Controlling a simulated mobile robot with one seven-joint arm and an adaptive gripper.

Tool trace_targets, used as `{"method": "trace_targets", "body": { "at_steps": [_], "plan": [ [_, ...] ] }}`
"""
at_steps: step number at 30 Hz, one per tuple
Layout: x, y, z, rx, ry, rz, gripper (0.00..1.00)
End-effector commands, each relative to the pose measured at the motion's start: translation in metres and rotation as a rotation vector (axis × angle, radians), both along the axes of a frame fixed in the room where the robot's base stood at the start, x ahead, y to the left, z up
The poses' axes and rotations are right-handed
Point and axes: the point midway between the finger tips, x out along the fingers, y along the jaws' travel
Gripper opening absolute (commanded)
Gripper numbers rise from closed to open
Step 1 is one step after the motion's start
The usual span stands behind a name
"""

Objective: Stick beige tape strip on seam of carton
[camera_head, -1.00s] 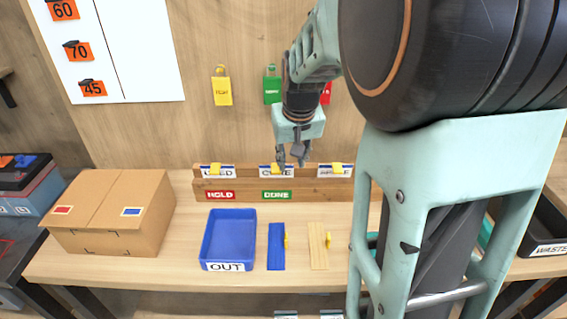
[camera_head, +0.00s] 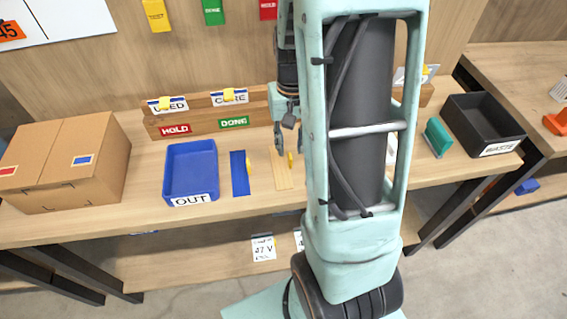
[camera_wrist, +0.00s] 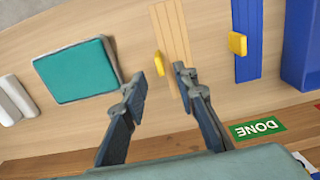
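The beige tape strip (camera_head: 281,169) lies on the table, with a yellow tab (camera_head: 290,160) at its right edge. It also shows in the wrist view (camera_wrist: 173,32), just beyond my fingertips. The closed brown carton (camera_head: 97,160) stands at the left of the table, with a seam (camera_head: 50,150) running across its top. My gripper (camera_head: 290,148) points down near the strip's far end, and my arm hides part of that area.
A blue strip (camera_head: 239,174) with a yellow tab and a blue OUT tray (camera_head: 192,172) lie between carton and beige strip. A wooden label rail (camera_head: 205,117) runs behind. A teal block (camera_head: 438,137) and a black WASTE bin (camera_head: 486,124) are at the right.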

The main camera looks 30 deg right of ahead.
Motion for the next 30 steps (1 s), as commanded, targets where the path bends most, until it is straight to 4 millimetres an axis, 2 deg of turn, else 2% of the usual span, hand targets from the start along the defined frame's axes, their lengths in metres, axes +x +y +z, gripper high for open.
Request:
{"method": "trace_targets", "body": {
  "at_steps": [4, 7, 17, 24, 30],
  "plan": [
    [-0.009, 0.004, -0.024, 0.002, 0.007, -0.001, 0.27],
    [-0.008, 0.004, -0.037, 0.001, 0.005, 0.000, 0.27],
    [-0.007, 0.003, -0.043, 0.000, 0.001, 0.000, 0.27],
    [-0.007, 0.003, -0.043, 0.000, 0.001, 0.000, 0.01],
    [-0.007, 0.003, -0.043, 0.000, 0.001, 0.000, 0.00]
  ]
}}
